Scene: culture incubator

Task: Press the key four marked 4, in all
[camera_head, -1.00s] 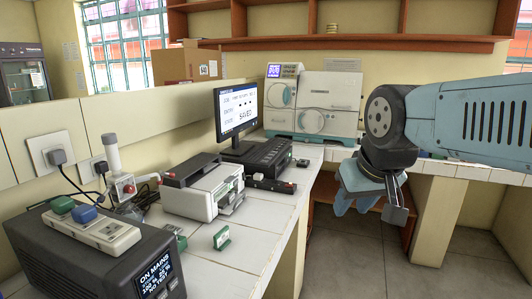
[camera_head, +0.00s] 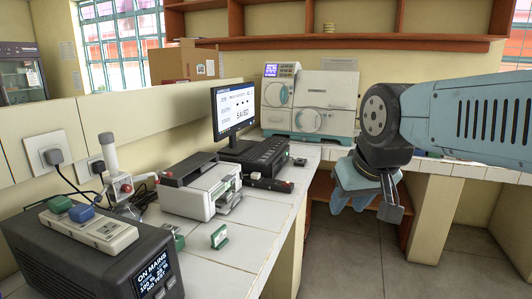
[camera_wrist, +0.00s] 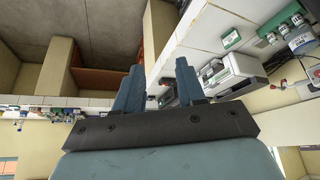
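I cannot make out a key marked 4 in either view; any such marking is too small to read. A monitor (camera_head: 236,110) on the bench shows lines of text, a row of dots and a word that looks like "SAVED". A dark unit (camera_head: 262,158) lies in front of the monitor; its top details are too small to tell. My gripper (camera_head: 370,203) hangs in the air to the right of the bench, over the floor gap, touching nothing. In the wrist view its two blue fingers (camera_wrist: 158,68) stand apart with nothing between them.
A white incubator-like machine (camera_head: 310,103) with round dials and a lit display stands at the back. A printer-like device (camera_head: 200,190), a small green-framed item (camera_head: 219,236) and a dark power unit (camera_head: 95,262) with a socket strip (camera_head: 90,229) occupy the bench. Open floor lies right.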

